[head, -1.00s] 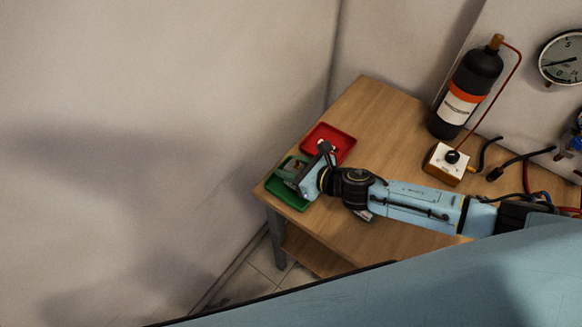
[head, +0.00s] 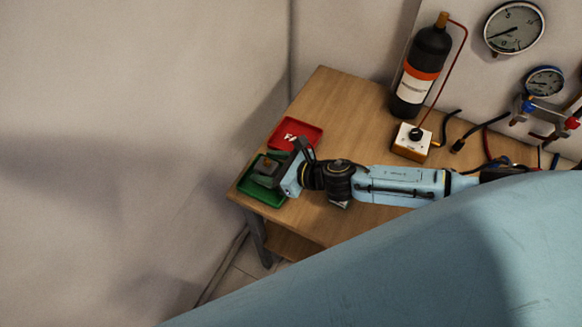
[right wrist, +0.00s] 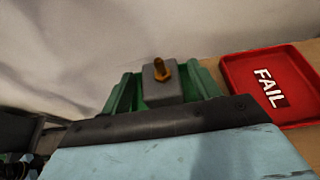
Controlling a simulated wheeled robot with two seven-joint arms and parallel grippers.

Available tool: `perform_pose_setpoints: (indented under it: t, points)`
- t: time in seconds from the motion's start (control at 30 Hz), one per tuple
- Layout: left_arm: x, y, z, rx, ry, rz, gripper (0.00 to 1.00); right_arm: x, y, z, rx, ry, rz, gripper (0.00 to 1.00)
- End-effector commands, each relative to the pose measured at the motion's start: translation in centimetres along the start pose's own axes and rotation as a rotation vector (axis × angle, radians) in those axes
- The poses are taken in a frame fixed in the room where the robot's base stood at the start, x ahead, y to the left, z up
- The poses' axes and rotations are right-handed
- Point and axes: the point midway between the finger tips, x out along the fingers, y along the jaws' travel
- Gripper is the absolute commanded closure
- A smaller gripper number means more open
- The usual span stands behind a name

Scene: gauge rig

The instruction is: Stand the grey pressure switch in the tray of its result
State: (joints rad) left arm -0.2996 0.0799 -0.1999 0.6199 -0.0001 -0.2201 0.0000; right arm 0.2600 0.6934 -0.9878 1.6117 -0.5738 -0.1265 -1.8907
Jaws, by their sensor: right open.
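The grey pressure switch (right wrist: 160,92) stands upright with its brass stub up in the right wrist view. In the head view the switch (head: 266,170) is over the green tray (head: 262,197). My right gripper (head: 275,170) is at that tray, open, with the switch between its fingers. Green shows on both sides of the switch in the right wrist view. The switch's underside is hidden, so its contact with the tray floor cannot be seen. The red tray (head: 311,134), marked FAIL, is empty beside the green one. My left gripper is not in view.
On the wooden table (head: 345,110) stand a black bottle (head: 422,65) and a white-topped box with a black knob (head: 411,141). Black and red hoses lie at the right. A large gauge (head: 514,28) and a smaller gauge (head: 545,82) are at the wall. The table's middle is clear.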

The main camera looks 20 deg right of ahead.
Motion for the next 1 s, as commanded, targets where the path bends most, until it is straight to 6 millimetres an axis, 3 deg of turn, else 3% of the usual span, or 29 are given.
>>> perform_pose_setpoints:
  t: [0.2, 0.4, 0.6, 1.0]
  points:
    - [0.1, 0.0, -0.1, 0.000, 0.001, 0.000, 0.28, -5.1, 0.0, -0.2, 0.001, 0.003, 0.000, 0.38]
    - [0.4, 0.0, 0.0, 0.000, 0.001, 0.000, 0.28, -8.2, 0.0, -0.1, 0.001, 0.001, 0.000, 0.38]
    - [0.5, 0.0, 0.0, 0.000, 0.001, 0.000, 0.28, -9.3, 0.0, 0.0, 0.001, 0.000, 0.000, 0.38]
    - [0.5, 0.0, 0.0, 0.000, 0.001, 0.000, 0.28, -9.4, 0.0, 0.1, 0.000, -0.001, 0.000, 0.38]
